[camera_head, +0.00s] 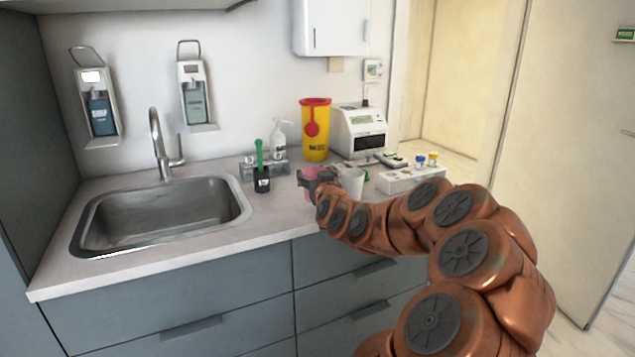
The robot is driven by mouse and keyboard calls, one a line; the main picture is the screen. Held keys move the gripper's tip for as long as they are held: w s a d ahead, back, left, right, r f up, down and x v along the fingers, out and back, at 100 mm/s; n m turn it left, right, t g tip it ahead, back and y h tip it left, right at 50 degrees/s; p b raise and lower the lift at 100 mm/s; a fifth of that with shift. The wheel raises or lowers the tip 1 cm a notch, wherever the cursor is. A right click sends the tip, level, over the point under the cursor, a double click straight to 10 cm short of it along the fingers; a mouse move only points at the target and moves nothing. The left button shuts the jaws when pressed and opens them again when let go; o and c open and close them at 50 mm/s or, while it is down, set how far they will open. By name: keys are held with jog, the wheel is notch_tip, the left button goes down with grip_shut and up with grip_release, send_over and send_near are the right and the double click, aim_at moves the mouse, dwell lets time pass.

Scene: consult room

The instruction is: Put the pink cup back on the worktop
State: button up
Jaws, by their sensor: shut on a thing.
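The pink cup (310,191) is at the worktop's (225,240) front part, right of the sink. Only part of it shows, because my gripper (312,177) and arm cover the rest. My gripper is shut on the pink cup. The cup looks upright. I cannot tell whether its base touches the worktop or hangs just above it.
A white cup (351,182) stands close to the right of my gripper. A dark pot with a green-handled tool (261,178) stands to the left. Behind are a pump bottle (278,141), a yellow sharps bin (315,135) and a white device (358,131). The sink (165,213) is at left.

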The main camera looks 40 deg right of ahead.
jog(key=shift+w+d+r, duration=0.1)
jog(key=shift+w+d, duration=0.3)
jog(key=shift+d, duration=0.2)
jog(key=shift+w+d+f, duration=0.2)
jog(key=shift+w+d, duration=0.25)
jog(key=shift+d, duration=0.25)
jog(key=shift+f+p, duration=0.35)
jog(key=shift+f, duration=1.4)
jog(key=shift+f, duration=0.15)
jog(key=o, duration=1.3)
